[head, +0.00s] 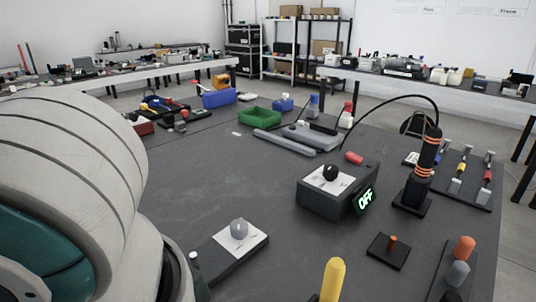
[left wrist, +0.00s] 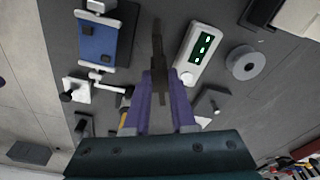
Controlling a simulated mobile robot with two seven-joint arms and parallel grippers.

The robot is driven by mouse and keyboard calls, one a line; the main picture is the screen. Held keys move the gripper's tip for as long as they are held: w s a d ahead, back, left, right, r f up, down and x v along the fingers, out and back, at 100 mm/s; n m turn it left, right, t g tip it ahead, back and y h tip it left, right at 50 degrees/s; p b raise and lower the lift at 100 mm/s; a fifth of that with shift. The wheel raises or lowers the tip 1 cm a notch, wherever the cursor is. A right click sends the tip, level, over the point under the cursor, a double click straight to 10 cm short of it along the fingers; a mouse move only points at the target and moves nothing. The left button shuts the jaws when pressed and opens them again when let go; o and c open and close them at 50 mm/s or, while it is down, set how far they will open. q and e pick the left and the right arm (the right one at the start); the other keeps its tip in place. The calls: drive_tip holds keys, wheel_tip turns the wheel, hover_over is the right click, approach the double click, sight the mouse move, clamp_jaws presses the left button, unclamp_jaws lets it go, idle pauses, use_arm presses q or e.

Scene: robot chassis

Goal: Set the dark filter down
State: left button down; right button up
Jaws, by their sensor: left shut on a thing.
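In the left wrist view my left gripper (left wrist: 160,92) has purple fingers shut on a thin dark piece (left wrist: 157,45), which appears to be the dark filter seen nearly edge-on. It sticks out beyond the fingertips, over the grey bench top. Whether it touches the bench cannot be told. In the head view my arm fills the left side, and neither the left gripper nor the filter shows. My right gripper is in neither view.
In the left wrist view, a white box with a green display (left wrist: 200,48), a blue panel (left wrist: 97,42) and a grey disc (left wrist: 245,62) surround the held piece. In the head view, a black box reading OFF (head: 330,193) and a grey-knobbed plate (head: 228,252) stand on the bench.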

use_arm(q)
drive_tip(key=shift+f, duration=0.1)
drive_tip(key=c, duration=0.7)
unclamp_jaws()
drive_tip(key=shift+c, duration=0.2)
wheel_tip(320, 180, up, 12)
drive_tip(key=s+p, duration=0.1)
drive_tip(key=p, duration=0.2)
drive_tip(key=shift+s+a, duration=0.15)
drive_tip(key=shift+s, duration=0.05)
